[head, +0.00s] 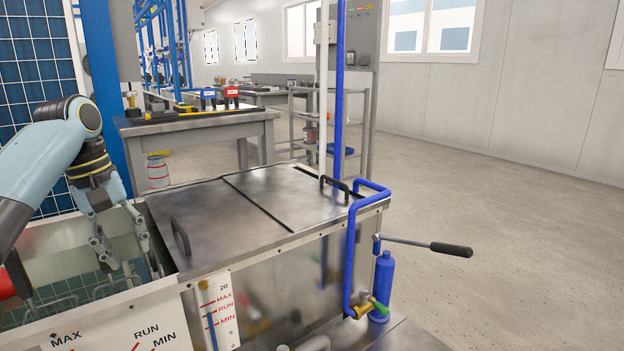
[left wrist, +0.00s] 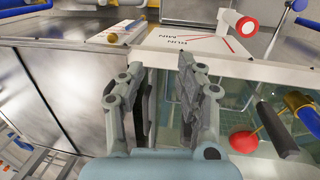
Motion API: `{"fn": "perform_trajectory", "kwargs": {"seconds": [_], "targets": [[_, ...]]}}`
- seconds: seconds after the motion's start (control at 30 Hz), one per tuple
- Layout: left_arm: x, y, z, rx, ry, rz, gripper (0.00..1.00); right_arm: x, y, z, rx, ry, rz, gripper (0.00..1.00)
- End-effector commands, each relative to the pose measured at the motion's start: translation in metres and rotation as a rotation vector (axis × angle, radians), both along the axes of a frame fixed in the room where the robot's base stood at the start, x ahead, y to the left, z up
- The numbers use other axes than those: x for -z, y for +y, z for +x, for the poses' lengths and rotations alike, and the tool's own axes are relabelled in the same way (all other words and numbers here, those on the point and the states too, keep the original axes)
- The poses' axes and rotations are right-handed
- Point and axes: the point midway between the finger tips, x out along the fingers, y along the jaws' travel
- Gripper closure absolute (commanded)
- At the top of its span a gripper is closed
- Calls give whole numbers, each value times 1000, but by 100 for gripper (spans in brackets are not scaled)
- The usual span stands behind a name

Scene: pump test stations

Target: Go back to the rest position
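My left gripper (head: 130,262) points down at the left of the head view, over the open part of a metal tank (head: 285,285), left of its lid. Its two fingers stand apart with nothing seen between them. It also shows open and empty in the left wrist view (left wrist: 163,62), near the tank's white rim. I cannot tell whether its tips touch the tank. The metal lid (head: 240,215) lies flat on the tank and has two black handles. My right gripper is in neither view.
A blue pipe (head: 354,255) and a lever with a black grip (head: 450,249) stick out at the tank's right. A blue bottle (head: 383,285) stands below. A metal workbench (head: 200,125) stands behind. The floor at the right is clear.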

Motion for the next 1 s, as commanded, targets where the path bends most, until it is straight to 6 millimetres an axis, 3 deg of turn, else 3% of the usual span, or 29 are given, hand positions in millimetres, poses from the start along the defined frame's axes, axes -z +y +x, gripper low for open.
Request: {"fn": "perform_trajectory", "kwargs": {"seconds": [0.17,0.37,0.57,0.67,0.8,0.87,1.0], "targets": [[29,-6,-25,4,70,-9,64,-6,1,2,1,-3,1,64],[81,-11,-73,-3,199,-16,64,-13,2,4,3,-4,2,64],[163,-17,-148,-11,333,-14,64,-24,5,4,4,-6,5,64],[218,-19,-208,-4,394,-2,64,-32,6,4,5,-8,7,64],[289,-20,-304,32,442,25,64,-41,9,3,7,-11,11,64],[314,-20,-348,59,454,40,64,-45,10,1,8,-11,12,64],[362,-18,-458,149,455,79,64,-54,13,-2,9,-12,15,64]]}}
